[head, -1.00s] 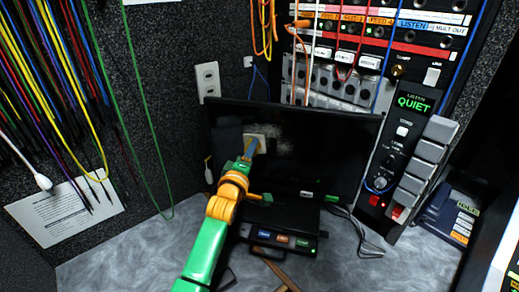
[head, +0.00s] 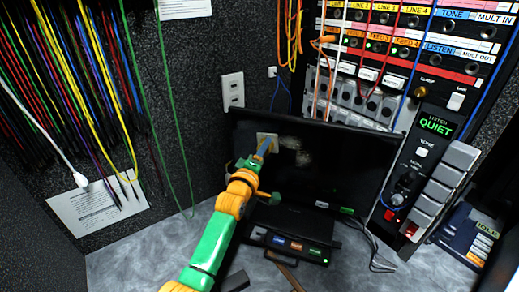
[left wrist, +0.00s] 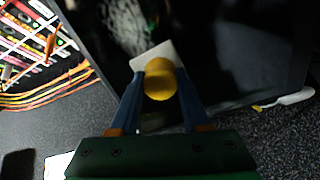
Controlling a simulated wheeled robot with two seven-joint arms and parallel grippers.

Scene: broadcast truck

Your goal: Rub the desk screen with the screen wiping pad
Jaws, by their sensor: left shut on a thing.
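The desk screen (head: 345,170) is a dark, tilted panel at the back of the desk in the head view. A pale cloudy smudge (head: 296,151) shows on its left half, and on the screen in the left wrist view (left wrist: 122,25). My left gripper (head: 262,149) is shut on the yellow knob of the wiping pad; its blue fingers (left wrist: 158,88) grip it from both sides. The pale, square wiping pad (head: 269,138) is at the screen's upper left, left of the smudge, and seems to lie against the glass. My right gripper is out of view.
A small black button box (head: 290,248) stands below the screen. A slanted control panel (head: 425,170) and a phone-like unit (head: 470,235) stand at right. Hanging cables (head: 75,90) and a wall socket (head: 232,90) are at left. Some grey desktop (head: 140,262) is clear.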

